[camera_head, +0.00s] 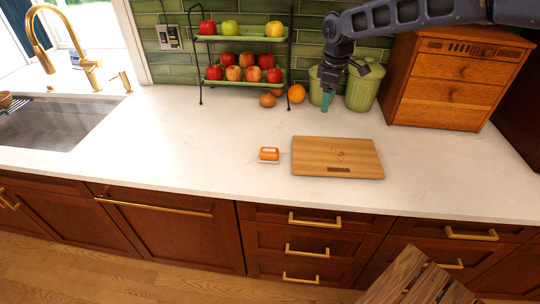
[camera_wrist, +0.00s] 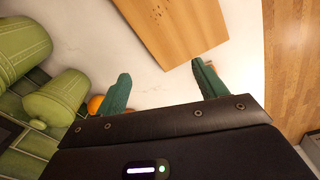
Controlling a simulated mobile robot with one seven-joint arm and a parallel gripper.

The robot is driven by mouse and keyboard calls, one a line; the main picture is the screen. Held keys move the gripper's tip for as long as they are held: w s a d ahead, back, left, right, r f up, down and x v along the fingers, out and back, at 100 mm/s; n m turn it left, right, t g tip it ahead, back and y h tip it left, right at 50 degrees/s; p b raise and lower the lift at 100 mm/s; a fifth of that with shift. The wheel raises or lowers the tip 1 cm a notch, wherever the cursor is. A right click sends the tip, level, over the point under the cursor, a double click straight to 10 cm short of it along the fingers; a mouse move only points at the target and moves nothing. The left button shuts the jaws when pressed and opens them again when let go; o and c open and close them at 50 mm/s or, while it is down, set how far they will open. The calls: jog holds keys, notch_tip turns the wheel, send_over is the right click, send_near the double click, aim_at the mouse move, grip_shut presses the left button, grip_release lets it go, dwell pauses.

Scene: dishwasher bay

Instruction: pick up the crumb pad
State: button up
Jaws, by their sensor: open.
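A small orange block with a white label and a pale underside, which looks like the crumb pad (camera_head: 269,155), lies on the white counter just left of a wooden cutting board (camera_head: 336,150). My gripper (camera_head: 327,101) is above the counter behind the board, well apart from the pad. In the wrist view its two green fingers (camera_wrist: 160,85) are spread with nothing between them.
Two green canisters (camera_head: 363,88) and a wooden drawer box (camera_head: 455,82) stand at the back right. A two-tier fruit rack (camera_head: 240,82) stands at the back, with an orange (camera_head: 296,93) beside it. A sink (camera_head: 55,122) is at left. The counter around the pad is clear.

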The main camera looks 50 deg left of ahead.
aim_at(269, 150)
jog(key=s+a+f+n, duration=0.1)
jog(key=s+a+f, duration=0.2)
jog(key=s, duration=0.2)
jog(key=s+a+f+n, duration=0.1)
jog(key=s+a+f, duration=0.1)
jog(key=s, duration=0.4)
jog(key=s+a+f+n, duration=0.1)
jog(key=s+a+f, duration=0.2)
jog(key=s+a, duration=0.1)
jog(key=shift+s+f+n, duration=0.2)
jog(key=shift+s, duration=0.25)
jog(key=shift+s+f+n, duration=0.15)
jog(key=shift+s+n, duration=0.05)
jog(key=shift+s, duration=0.25)
jog(key=shift+s+f, duration=0.1)
jog(key=shift+f, duration=0.15)
notch_tip(269, 150, down, 5)
jog(key=shift+r, duration=0.1)
jog(key=shift+d+f, duration=0.2)
jog(key=shift+f, duration=1.2)
jog(key=shift+d+f, duration=0.15)
jog(key=shift+f, duration=1.25)
jog(key=c, duration=1.1)
jog(key=shift+o, duration=0.2)
jog(key=shift+r, duration=0.1)
notch_tip(269, 150, up, 20)
